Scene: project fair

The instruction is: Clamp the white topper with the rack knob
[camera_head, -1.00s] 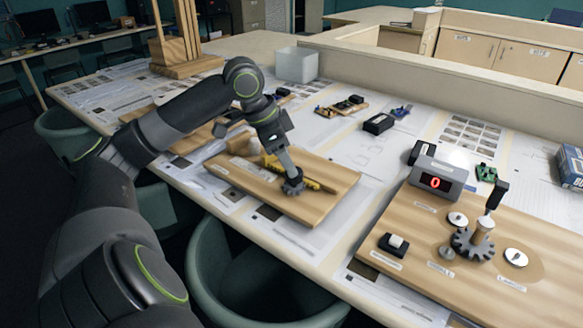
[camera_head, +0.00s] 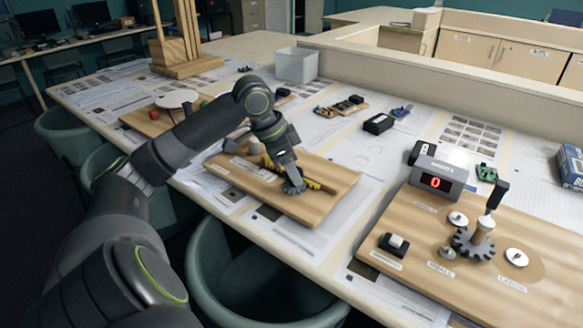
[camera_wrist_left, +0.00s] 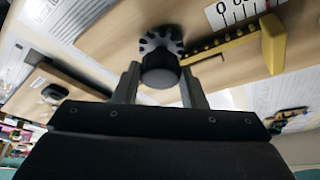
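The rack knob (camera_wrist_left: 160,72) is a dark grey cylinder with a toothed gear. In the head view the gear (camera_head: 293,187) shows on a wooden board (camera_head: 325,197), beside a yellow rack (camera_head: 318,185). The rack also shows in the left wrist view (camera_wrist_left: 228,42), with a yellow jaw (camera_wrist_left: 273,45). My left gripper (camera_wrist_left: 160,75) has one finger on each side of the knob and looks shut on it. A small whitish piece (camera_head: 254,147) is partly behind my left arm; I cannot tell whether it is the white topper. My right gripper is not in view.
Another board (camera_head: 395,268) at the right carries a counter box (camera_head: 440,179) reading 0, a gear (camera_head: 473,243) and a black handle. A white disc (camera_head: 176,98) and red piece (camera_head: 203,104) stand at the back left. A chair (camera_head: 225,280) is at the table's front edge.

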